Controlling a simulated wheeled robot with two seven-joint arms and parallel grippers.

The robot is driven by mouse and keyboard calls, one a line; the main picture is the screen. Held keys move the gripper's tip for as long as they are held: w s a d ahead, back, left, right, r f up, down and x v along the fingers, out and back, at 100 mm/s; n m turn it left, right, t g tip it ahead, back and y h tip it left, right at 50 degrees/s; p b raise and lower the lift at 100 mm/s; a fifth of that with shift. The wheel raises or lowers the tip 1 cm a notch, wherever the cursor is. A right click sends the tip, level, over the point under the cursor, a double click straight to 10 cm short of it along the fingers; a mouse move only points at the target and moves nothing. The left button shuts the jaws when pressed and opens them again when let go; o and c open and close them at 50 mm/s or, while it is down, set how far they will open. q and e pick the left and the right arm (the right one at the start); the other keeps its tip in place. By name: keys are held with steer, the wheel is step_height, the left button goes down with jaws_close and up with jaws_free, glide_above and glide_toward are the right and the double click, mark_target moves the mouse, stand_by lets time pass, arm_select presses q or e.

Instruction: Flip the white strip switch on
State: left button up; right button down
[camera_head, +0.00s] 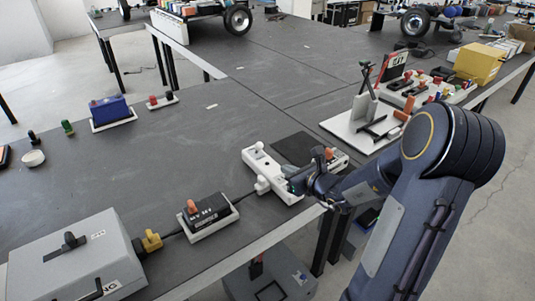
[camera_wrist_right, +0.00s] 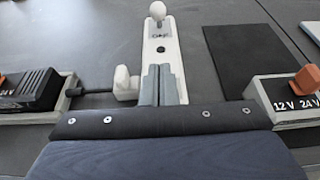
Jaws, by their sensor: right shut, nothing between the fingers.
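The white strip switch (camera_head: 268,172) lies on the dark table near its front edge. In the right wrist view the strip (camera_wrist_right: 162,48) runs away from me, with a small round-topped white lever (camera_wrist_right: 157,14) at its far end. Small dark lettering lies just below the lever. My right gripper (camera_head: 292,184) is over the near end of the strip. Its two grey fingers (camera_wrist_right: 163,72) are shut with nothing between them, pointing along the strip, short of the lever. They hide the strip's near part, and I cannot tell whether they touch it. My left gripper is not in view.
A black device with an orange knob (camera_head: 206,212) stands left of the strip, joined by a cable to a white plug (camera_wrist_right: 126,84). A dark pad (camera_wrist_right: 243,55) and an orange-switch unit (camera_wrist_right: 295,97) lie right. A grey case (camera_head: 75,265) stands front left.

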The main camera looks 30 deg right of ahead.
mark_target(274, 170)
steer(key=x, duration=0.7)
steer(key=shift+w+a+f, duration=0.1)
steer(key=shift+w+f, duration=0.05)
steer(key=shift+w, duration=0.1)
steer(key=shift+w+r+p, duration=0.3)
steer(key=shift+w, duration=0.3)
steer(key=shift+w+r+p, duration=0.25)
steer(key=shift+w+r, duration=0.1)
steer(key=shift+w, duration=0.2)
steer(key=shift+w+a+r, duration=0.1)
steer(key=shift+w+r, duration=0.15)
steer(key=shift+w, duration=0.4)
